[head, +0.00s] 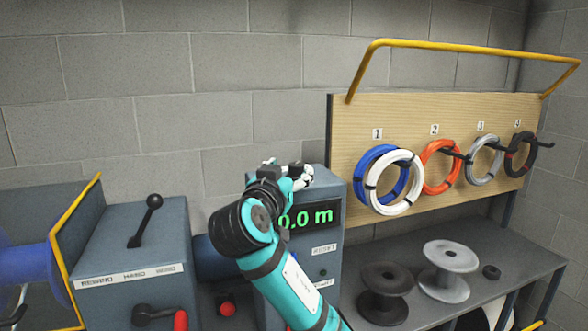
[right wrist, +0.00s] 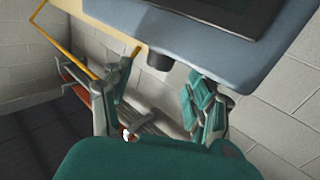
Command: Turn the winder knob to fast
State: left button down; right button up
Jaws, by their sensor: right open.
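My right gripper (head: 290,174) is at the top of a blue-grey box with a green "0.0 m" display (head: 310,217); my forearm covers part of the box front. In the right wrist view the gripper (right wrist: 160,76) is open, its two fingers apart. A small dark knob-like part (right wrist: 160,62) juts from the box edge (right wrist: 140,32) between the fingertips; contact is not clear. I cannot tell whether it is the winder knob or read its setting. A black ball-topped lever (head: 146,220) stands on the left cabinet (head: 130,255). My left gripper is not in view.
A red-ended crank (head: 158,316) and a red button (head: 227,309) sit low at the left. A pegboard (head: 350,120) with coloured cable coils and a yellow rail (head: 460,48) stands at the right. Spools (head: 449,258) rest on the grey bench (head: 400,240).

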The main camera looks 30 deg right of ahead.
jog(key=v, duration=0.7)
jog(key=shift+s+a, duration=0.15)
jog(key=shift+a, duration=0.2)
jog(key=shift+f, duration=0.2)
